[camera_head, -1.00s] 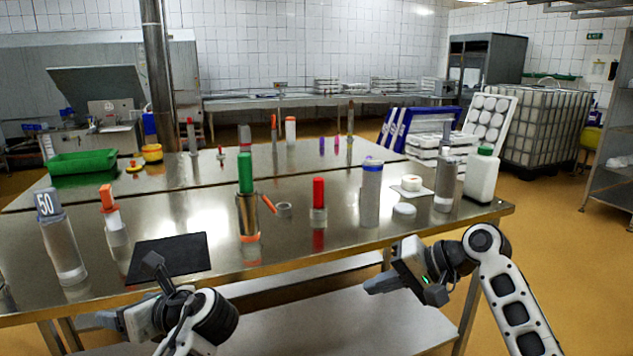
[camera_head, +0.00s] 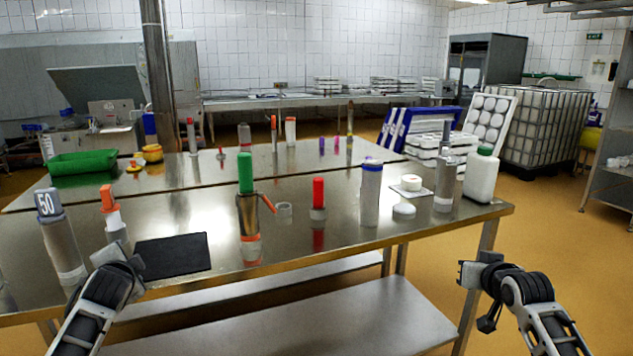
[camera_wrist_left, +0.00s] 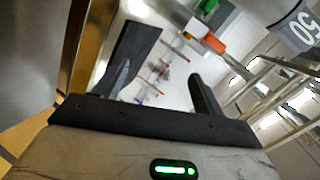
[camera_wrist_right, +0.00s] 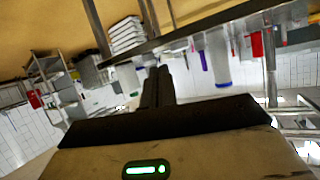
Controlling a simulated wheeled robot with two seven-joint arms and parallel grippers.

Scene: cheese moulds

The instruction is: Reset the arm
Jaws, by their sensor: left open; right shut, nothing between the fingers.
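My left arm shows at the lower left of the head view, with its wrist (camera_head: 112,268) in front of the table's near edge. The left wrist view shows the left gripper (camera_wrist_left: 160,85) open, its two fingers apart with nothing between them. My right arm is at the lower right of the head view, its wrist (camera_head: 487,272) right of the table. The right wrist view shows the right gripper (camera_wrist_right: 158,80) shut, its fingers together and empty. The fingers of both grippers are hard to see in the head view.
The steel table (camera_head: 330,235) holds a black mat (camera_head: 172,256), a green-topped cylinder (camera_head: 247,205), a red-topped piece (camera_head: 318,198), a blue-rimmed cylinder (camera_head: 371,195), a white bottle (camera_head: 482,176) and a "50" cylinder (camera_head: 60,240) near the left arm.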

